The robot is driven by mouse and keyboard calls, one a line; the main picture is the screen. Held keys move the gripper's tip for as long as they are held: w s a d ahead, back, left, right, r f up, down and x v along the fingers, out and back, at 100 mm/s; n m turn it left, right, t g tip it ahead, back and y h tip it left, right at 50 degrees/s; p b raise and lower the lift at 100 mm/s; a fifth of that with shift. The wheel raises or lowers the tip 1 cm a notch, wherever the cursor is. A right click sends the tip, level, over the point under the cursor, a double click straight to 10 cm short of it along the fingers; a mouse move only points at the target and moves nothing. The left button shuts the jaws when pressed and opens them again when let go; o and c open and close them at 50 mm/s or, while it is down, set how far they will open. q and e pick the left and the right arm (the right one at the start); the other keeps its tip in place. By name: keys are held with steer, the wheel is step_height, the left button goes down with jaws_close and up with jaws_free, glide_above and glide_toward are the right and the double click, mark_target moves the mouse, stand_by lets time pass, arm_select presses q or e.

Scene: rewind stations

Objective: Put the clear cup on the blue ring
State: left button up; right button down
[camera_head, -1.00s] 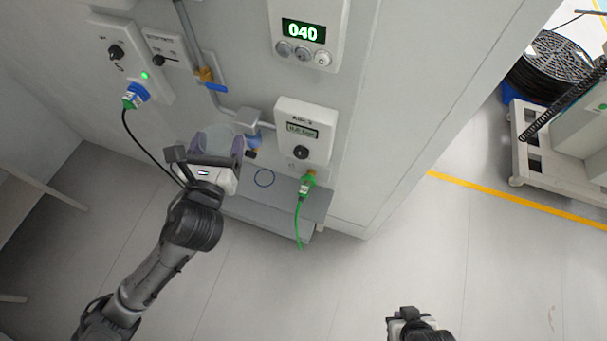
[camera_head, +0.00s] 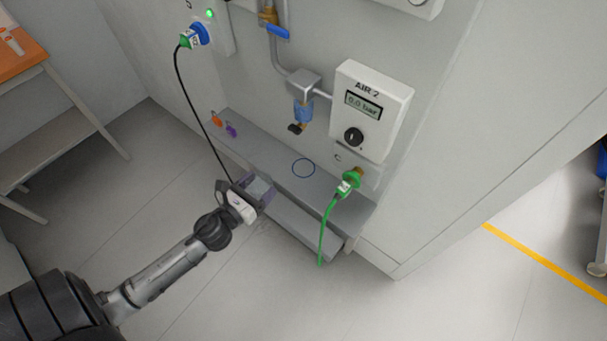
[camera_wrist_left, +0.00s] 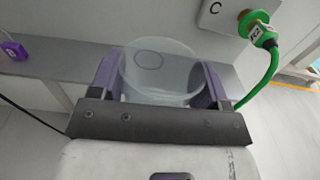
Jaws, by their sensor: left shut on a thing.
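The clear cup (camera_wrist_left: 160,90) is between the purple fingers of my left gripper (camera_wrist_left: 158,88) in the left wrist view. The gripper is shut on it. In the head view the left gripper (camera_head: 262,190) holds the cup (camera_head: 259,188) at the front edge of the grey shelf, left of and nearer than the blue ring. The blue ring (camera_head: 303,168) is a thin outline on the shelf top and looks empty. It also shows through the cup in the left wrist view. My right gripper is out of view.
The shelf (camera_head: 330,187) runs along the panel wall. A green plug with a hose (camera_head: 347,184) hangs at its right. An air unit (camera_head: 371,110) and a blue-bowled valve (camera_head: 303,110) are above the ring. Orange and purple tags (camera_head: 231,130) sit at the left end.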

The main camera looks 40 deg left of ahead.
arm_select(q)
steer(key=shift+s+a+f, duration=0.15)
steer(key=shift+s+f, duration=0.05)
steer(key=shift+f, duration=0.35)
steer(key=shift+w+a+f, duration=0.1)
steer(key=shift+w+f, duration=0.05)
steer(key=shift+w, duration=0.05)
steer(key=w+b, duration=0.3)
steer(key=w, duration=1.6)
steer(key=shift+w+a+b, duration=0.1)
steer(key=shift+a+b, duration=0.1)
steer(key=shift+b, duration=0.2)
steer(key=shift+f+b, duration=0.4)
steer(key=shift+f, duration=0.5)
steer(key=shift+s+f+b, duration=0.25)
steer(key=shift+f+b, duration=0.1)
steer(key=shift+f, duration=0.1)
steer(key=f+b, duration=0.1)
steer(key=f, duration=0.1)
steer(key=f+b, duration=0.1)
steer(key=shift+w+f+b, duration=0.2)
steer(key=shift+f+b, duration=0.1)
steer(key=shift+f, duration=0.05)
steer(key=shift+f+b, duration=0.35)
steer(key=shift+w, duration=0.1)
